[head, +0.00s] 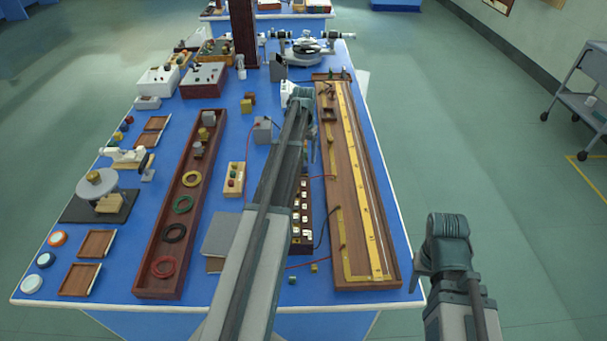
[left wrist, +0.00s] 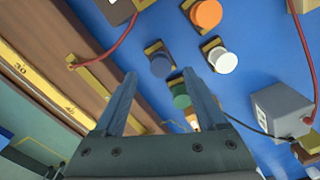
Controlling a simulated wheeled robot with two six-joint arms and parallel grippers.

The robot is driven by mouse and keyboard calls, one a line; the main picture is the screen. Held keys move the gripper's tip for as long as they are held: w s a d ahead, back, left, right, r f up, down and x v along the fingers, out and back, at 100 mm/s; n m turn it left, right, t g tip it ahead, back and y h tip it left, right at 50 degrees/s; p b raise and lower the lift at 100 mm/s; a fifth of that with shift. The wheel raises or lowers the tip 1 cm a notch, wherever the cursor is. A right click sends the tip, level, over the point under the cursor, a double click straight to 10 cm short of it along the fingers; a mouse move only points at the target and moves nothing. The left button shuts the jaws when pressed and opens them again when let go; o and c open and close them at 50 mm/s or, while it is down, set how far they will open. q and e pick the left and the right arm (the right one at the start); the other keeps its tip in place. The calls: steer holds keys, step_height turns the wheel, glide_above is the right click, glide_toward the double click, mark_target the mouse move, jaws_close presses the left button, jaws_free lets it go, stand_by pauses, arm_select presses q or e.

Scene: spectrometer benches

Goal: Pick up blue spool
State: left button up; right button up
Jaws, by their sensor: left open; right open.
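An orange spool (left wrist: 207,14), a white spool (left wrist: 224,61) and a green spool (left wrist: 180,95) are close by; the green one is partly behind a finger. In the head view my left arm covers this area, so I cannot make out the blue spool there. My right gripper (head: 447,228) is off the bench's right side, its fingers hard to make out.
A long wooden board with a yellow scale (head: 347,150) lies right of my left arm. A grey box (left wrist: 283,106) with red and dark wires is near the spools. A long wooden tray (head: 159,235) with coloured rings lies left.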

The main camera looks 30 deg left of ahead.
mark_target(304, 169)
arm_select(q)
steer(key=shift+f+b, duration=2.65)
arm_select(e)
steer(key=shift+f, duration=2.65)
arm_select(q)
steer(key=shift+r, duration=0.1)
arm_select(e)
steer(key=shift+r, duration=0.1)
arm_select(q)
jaws_close()
